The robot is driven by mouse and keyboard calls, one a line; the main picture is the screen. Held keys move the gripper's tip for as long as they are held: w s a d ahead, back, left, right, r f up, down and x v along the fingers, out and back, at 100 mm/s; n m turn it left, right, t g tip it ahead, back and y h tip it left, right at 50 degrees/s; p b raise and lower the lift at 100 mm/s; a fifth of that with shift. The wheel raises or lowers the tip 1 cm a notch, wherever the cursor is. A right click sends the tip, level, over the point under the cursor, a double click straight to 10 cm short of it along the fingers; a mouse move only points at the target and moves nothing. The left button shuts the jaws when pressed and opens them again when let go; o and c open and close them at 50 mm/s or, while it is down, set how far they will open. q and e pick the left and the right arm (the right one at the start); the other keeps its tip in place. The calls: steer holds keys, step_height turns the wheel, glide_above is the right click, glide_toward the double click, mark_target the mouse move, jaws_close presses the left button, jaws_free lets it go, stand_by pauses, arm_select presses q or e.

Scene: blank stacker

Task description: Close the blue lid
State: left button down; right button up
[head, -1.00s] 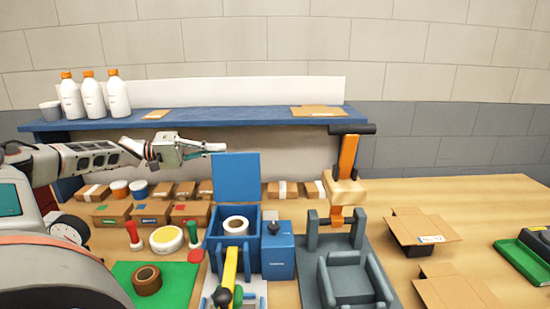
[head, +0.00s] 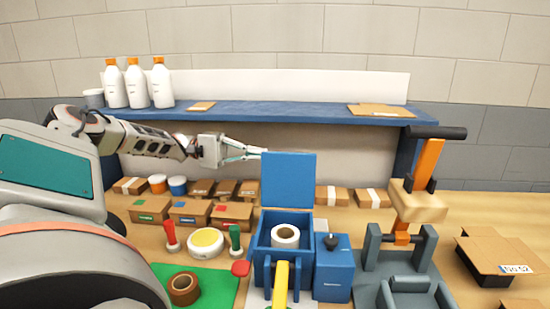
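The blue lid (head: 288,180) stands upright, open, at the back of a blue box (head: 265,238). A white roll (head: 285,236) sits inside the box. My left gripper (head: 262,153) reaches in from the left, with its fingertips by the lid's upper left corner. Whether they touch the lid, and how far apart the fingers are, I cannot tell. My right gripper does not show.
A blue shelf (head: 240,112) with several white bottles runs behind the lid. A blue unit (head: 333,268) with a dark knob stands right of the box. A grey press with an orange column (head: 430,165) is further right. A yellow lever (head: 281,285) is in front.

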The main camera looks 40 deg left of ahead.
mark_target(277, 159)
arm_select(q)
steer(key=d+p, duration=0.1)
steer(key=d, duration=0.1)
steer(key=d+p, duration=0.1)
steer(key=d, duration=0.2)
steer(key=d+p, duration=0.1)
steer(key=d, duration=0.1)
steer(key=shift+d+r+p, duration=0.2)
steer(key=shift+r+p, duration=0.15)
steer(key=shift+r, duration=0.05)
